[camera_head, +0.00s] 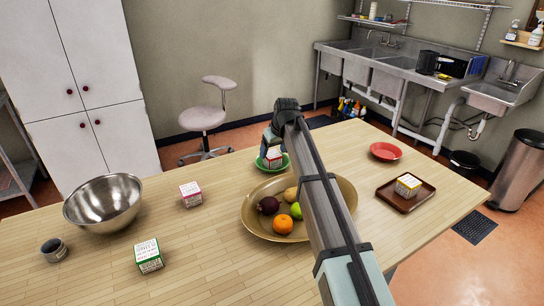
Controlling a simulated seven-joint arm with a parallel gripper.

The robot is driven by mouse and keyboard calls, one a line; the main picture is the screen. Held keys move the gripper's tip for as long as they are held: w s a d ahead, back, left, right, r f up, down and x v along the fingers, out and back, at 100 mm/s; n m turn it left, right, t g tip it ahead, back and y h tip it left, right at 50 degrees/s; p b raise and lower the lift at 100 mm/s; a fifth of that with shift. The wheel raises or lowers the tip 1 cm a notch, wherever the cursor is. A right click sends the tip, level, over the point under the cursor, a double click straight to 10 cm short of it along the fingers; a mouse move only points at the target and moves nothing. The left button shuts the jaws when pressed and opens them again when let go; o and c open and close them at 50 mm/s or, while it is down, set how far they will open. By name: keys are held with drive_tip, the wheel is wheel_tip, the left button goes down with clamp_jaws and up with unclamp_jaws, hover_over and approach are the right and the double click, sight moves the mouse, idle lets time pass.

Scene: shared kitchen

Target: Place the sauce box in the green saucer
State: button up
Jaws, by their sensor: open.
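The green saucer (260,164) sits on the table behind the large bowl, partly hidden by my arm. A small white box with a red lower part (274,160) stands in the saucer. My gripper (271,149) is directly above this box, at its top, with jaws open; I cannot tell whether the fingers touch it. Other small boxes are a pink-and-white one (190,194), a green-and-white one (149,256) and a yellow-and-white one (408,185). Their print is too small to read, so I cannot tell which is the sauce box.
A wide brass bowl (258,225) holds fruit under my arm. A steel bowl (104,202) and small dark-and-grey cup (54,250) stand left. A brown tray (392,200) under the yellow-and-white box and a red saucer (386,151) are right. The table's front left is mostly clear.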

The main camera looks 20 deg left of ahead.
drive_tip(key=v, duration=0.7)
drive_tip(key=shift+r, duration=0.15)
